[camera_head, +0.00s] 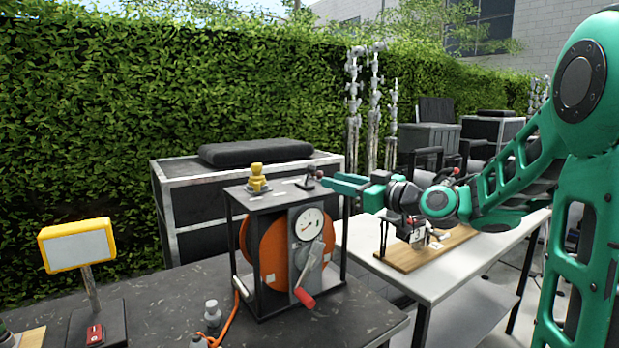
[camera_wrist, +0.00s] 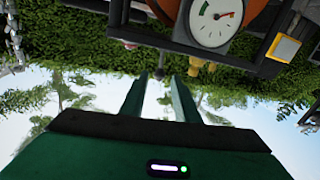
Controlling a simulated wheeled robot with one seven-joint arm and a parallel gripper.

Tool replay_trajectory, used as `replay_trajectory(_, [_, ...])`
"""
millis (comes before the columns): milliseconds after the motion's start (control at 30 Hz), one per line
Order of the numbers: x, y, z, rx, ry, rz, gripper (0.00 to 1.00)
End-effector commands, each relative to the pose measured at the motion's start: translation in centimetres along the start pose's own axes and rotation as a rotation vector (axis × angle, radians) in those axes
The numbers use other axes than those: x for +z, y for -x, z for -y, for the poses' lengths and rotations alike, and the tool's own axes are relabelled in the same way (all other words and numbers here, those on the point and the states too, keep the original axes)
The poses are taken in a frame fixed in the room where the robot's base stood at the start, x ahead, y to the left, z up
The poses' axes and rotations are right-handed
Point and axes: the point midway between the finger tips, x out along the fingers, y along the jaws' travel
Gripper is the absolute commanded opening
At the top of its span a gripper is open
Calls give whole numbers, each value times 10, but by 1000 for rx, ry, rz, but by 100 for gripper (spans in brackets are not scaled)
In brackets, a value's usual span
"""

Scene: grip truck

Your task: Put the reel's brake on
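The reel (camera_head: 268,250) is an orange drum in a black box frame (camera_head: 285,198) on the dark table. Its front carries a round white gauge (camera_head: 309,223), which also shows in the wrist view (camera_wrist: 213,22), and a crank with a red handle (camera_head: 303,297). On top are a yellow stepped knob (camera_head: 257,180) at the left and a small dark lever (camera_head: 309,179) at the right. I cannot tell for certain which is the brake. My gripper (camera_head: 324,183) is level, just right of the dark lever.
A yellow-framed lamp (camera_head: 77,246) stands on the table at the left. An orange cable (camera_head: 230,322) and small grey fittings (camera_head: 212,312) lie before the reel. A white table (camera_head: 440,284) with a wooden board (camera_head: 425,250) is under my arm. A case (camera_head: 190,222) stands behind.

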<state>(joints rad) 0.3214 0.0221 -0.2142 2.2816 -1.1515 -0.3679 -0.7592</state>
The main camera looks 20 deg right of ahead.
Motion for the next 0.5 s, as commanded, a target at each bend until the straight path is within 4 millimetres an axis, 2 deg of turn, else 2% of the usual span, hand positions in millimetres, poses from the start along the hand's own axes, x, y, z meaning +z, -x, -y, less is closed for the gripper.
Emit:
replay_trajectory(167, [-1,-21,2,-5,1,-4,29])
replay_trajectory(500, [-1,-79,1,-3,1,-4,29])
